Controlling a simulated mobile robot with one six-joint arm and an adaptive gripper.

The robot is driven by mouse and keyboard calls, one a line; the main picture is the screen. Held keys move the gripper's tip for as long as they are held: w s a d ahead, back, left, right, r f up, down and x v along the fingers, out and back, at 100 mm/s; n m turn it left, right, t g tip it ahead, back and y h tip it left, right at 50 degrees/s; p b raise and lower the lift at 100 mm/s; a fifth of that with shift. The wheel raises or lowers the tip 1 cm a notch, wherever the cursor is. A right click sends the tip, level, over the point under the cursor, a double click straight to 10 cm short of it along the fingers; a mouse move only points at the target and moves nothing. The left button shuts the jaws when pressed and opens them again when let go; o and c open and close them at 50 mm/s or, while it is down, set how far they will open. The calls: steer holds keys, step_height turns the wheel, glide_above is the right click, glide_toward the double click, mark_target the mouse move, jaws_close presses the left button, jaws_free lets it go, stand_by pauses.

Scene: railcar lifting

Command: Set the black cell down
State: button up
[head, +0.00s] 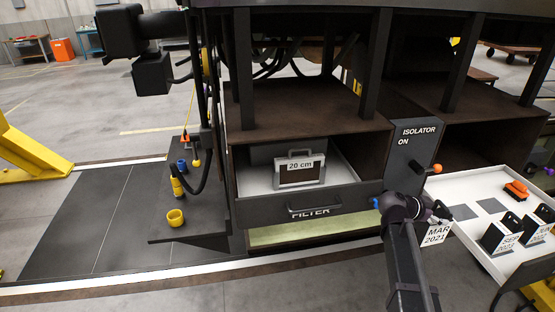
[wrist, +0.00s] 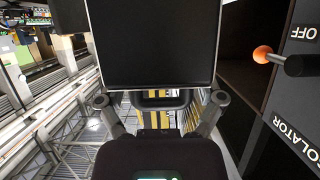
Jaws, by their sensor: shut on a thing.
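My gripper (head: 440,211) is at the left edge of the white tray (head: 497,270) in the head view. It is shut on a black cell, whose white label reading MAR 2021 (head: 436,234) hangs below the gripper. In the wrist view the black cell (wrist: 150,45) fills the top middle, between the two fingers of my gripper (wrist: 160,101). Whether the cell touches the tray cannot be told. Two dark grey squares (head: 465,212) lie bare on the tray. Black cells with date labels (head: 498,237) stand upright at the tray's right part.
An orange object (head: 517,190) lies at the tray's back. The isolator panel (head: 413,150) with an orange-knobbed lever (head: 436,168) stands behind my gripper; the lever also shows in the wrist view (wrist: 263,54). An open FILTER drawer (head: 345,200) holds a framed 20 cm piece (head: 300,178).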

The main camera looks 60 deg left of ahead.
mark_target(426, 233)
steer(key=f+b, duration=0.3)
steer(key=f, duration=0.1)
steer(key=s+f+b, duration=0.1)
steer(key=f+b, duration=0.1)
steer(key=shift+f+b, duration=0.1)
steer(key=shift+b, duration=0.2)
steer(key=shift+f+b, duration=0.9)
steer(key=shift+b, duration=0.05)
steer(key=shift+s, duration=0.1)
